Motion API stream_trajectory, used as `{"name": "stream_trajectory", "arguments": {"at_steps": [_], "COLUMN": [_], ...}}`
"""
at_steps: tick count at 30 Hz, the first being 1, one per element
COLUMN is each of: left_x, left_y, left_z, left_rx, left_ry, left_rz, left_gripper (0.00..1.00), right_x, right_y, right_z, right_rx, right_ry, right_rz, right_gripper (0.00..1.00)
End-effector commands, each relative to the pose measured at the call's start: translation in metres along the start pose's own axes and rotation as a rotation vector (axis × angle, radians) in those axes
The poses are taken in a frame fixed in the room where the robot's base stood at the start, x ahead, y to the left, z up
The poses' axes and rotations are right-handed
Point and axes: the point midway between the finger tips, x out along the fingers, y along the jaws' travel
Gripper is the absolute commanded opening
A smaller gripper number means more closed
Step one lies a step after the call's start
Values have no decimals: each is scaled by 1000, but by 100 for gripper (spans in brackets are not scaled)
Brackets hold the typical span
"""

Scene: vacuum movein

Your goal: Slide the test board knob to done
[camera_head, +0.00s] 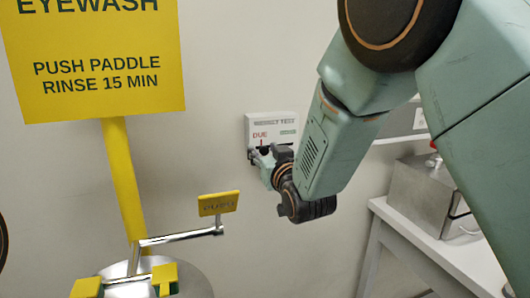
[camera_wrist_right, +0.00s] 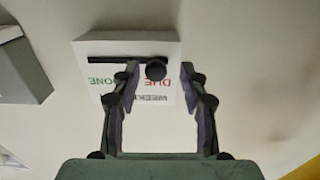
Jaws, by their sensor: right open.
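The white test board (camera_head: 272,121) is on the wall, with DUE at its left and a green label at its right. In the right wrist view the board (camera_wrist_right: 170,48) appears upside down, with a dark slot (camera_wrist_right: 105,60) and a round black knob (camera_wrist_right: 156,70). The knob is at the DUE end of the slot. My right gripper (camera_head: 266,156) is at the board and hides part of it. Its fingers are open in the wrist view (camera_wrist_right: 160,74), one on each side of the knob, with gaps visible. My left gripper is not in view.
A yellow eyewash sign (camera_head: 95,75) on a post stands left, above a steel bowl (camera_head: 195,285) with a yellow push paddle (camera_head: 218,203) reaching toward the board. A white table (camera_head: 440,250) bearing a metal box (camera_head: 425,195) stands right. The wall around the board is bare.

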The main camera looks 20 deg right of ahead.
Motion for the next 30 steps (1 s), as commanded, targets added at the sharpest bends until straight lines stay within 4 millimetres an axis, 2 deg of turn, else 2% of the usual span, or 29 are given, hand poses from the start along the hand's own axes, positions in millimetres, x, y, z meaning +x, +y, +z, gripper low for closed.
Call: {"name": "stream_trajectory", "arguments": {"at_steps": [3, 18, 30], "left_x": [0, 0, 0], "left_y": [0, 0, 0], "left_z": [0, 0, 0], "left_rx": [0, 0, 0], "left_ry": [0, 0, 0], "left_rz": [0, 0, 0], "left_gripper": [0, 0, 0], "right_x": [0, 0, 0], "right_y": [1, 0, 0], "right_z": [0, 0, 0], "right_rx": [1, -1, 0], "right_ry": [0, 1, 1], "right_rz": [1, -1, 0], "right_gripper": [42, 0, 0]}}
